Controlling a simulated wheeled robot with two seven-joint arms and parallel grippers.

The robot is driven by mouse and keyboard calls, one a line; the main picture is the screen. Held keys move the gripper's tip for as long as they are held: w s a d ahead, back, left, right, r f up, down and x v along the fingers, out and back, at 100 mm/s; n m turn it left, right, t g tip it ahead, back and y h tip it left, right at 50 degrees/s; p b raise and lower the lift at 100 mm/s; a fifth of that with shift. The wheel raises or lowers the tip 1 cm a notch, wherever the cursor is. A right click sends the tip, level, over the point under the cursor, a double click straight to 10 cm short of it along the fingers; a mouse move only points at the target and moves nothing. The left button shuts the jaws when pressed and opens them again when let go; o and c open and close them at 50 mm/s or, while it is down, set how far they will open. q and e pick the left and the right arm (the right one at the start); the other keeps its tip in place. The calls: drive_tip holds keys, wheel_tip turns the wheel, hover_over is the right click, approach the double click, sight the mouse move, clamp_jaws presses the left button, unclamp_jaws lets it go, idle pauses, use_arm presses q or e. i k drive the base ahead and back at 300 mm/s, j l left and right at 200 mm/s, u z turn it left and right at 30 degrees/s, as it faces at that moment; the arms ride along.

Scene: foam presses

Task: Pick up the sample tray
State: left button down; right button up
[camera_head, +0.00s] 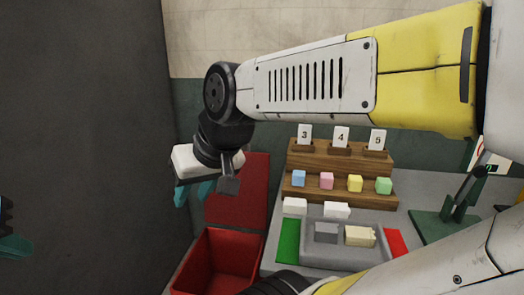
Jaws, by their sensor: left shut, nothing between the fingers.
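The sample tray seems to be the grey tray (345,254) on the table at the lower middle. It holds a grey block (326,232) and a cream block (359,236). One of my arm links hides part of its front edge. My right gripper (194,192) hangs left of the tray, above the red bin, with its teal fingers apart and nothing visible between them. My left gripper (12,246) shows only partly at the left edge, far from the tray; its fingers are shut and empty.
A red bin (216,262) with a raised lid stands left of the tray. Green (288,241) and red (397,242) pads flank the tray, and white blocks (337,210) lie behind it. A wooden stand (342,193) holds cubes and numbered cards. A lever press (450,215) stands right.

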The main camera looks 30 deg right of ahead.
sight(340, 257)
drive_tip(key=z, duration=1)
drive_tip(key=l+z, duration=0.15)
drive_tip(key=z, duration=0.35)
drive_tip(key=k+l+z, duration=0.1)
drive_tip(key=z, duration=0.35)
drive_tip(key=i+j+z, duration=0.1)
drive_tip(key=j, duration=0.2)
drive_tip(key=i+j, duration=0.15)
drive_tip(key=j, duration=0.2)
drive_tip(key=i+z, duration=0.05)
